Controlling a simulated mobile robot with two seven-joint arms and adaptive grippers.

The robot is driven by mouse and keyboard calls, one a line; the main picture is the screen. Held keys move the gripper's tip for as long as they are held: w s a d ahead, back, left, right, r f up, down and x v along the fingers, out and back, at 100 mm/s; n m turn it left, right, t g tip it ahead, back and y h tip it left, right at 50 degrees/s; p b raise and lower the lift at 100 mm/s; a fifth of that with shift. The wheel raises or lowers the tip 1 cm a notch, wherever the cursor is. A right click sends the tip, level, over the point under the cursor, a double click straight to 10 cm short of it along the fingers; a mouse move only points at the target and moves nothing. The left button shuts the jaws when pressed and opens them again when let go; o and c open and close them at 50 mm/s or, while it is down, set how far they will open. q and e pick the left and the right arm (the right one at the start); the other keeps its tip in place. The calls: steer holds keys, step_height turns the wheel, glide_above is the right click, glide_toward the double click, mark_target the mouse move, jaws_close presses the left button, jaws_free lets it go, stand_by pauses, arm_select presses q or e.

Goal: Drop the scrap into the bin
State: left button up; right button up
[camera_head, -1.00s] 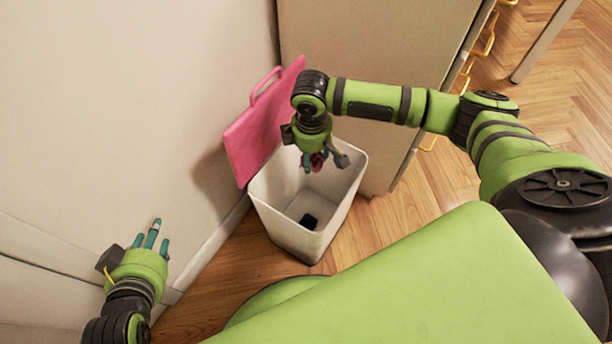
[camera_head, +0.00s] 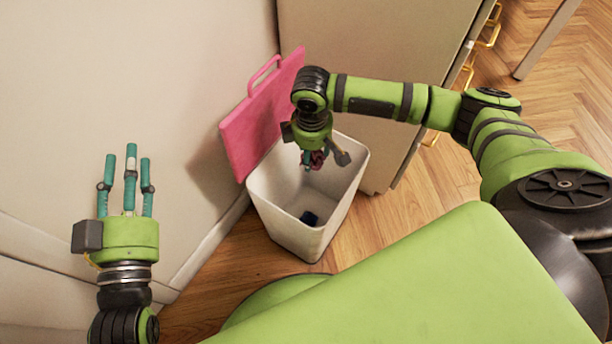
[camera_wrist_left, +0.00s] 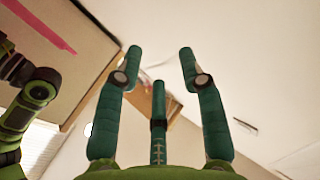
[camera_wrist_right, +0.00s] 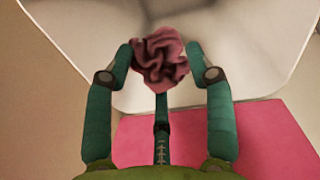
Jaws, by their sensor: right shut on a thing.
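The scrap (camera_wrist_right: 160,60) is a crumpled dusky-pink piece of cloth. My right gripper (camera_head: 312,160) points down over the mouth of the white bin (camera_head: 335,215) and is shut on the scrap, whose edge also shows in the head view (camera_head: 318,158). In the right wrist view the scrap sits between the fingertips, with the bin's pale inside (camera_wrist_right: 235,50) behind it. A small dark item (camera_head: 309,218) lies at the bin's bottom. My left gripper (camera_head: 131,170) is open and empty, fingers pointing up, well to the left of the bin.
A pink panel with a handle (camera_head: 255,125) leans at the bin's back left, beside the wall. A pale cabinet (camera_head: 370,45) with yellow handles (camera_head: 488,35) stands behind the bin. Wooden floor (camera_head: 445,180) is clear to the right.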

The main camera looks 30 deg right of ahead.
steer(key=shift+f+b, duration=0.3)
steer(key=shift+b, duration=0.1)
arm_select(q)
step_height(320, 180, up, 6)
steer(key=s+d+m+t+h, duration=0.1)
steer(key=s+t+h, duration=0.1)
steer(key=t, duration=0.1)
steer(key=shift+s+h, duration=0.2)
steer(key=shift+h, duration=0.1)
steer(key=shift+d, duration=0.1)
arm_select(e)
steer(key=o, duration=0.7)
steer(key=shift+o, duration=0.2)
step_height(320, 180, up, 12)
steer(key=shift+s+a, duration=0.3)
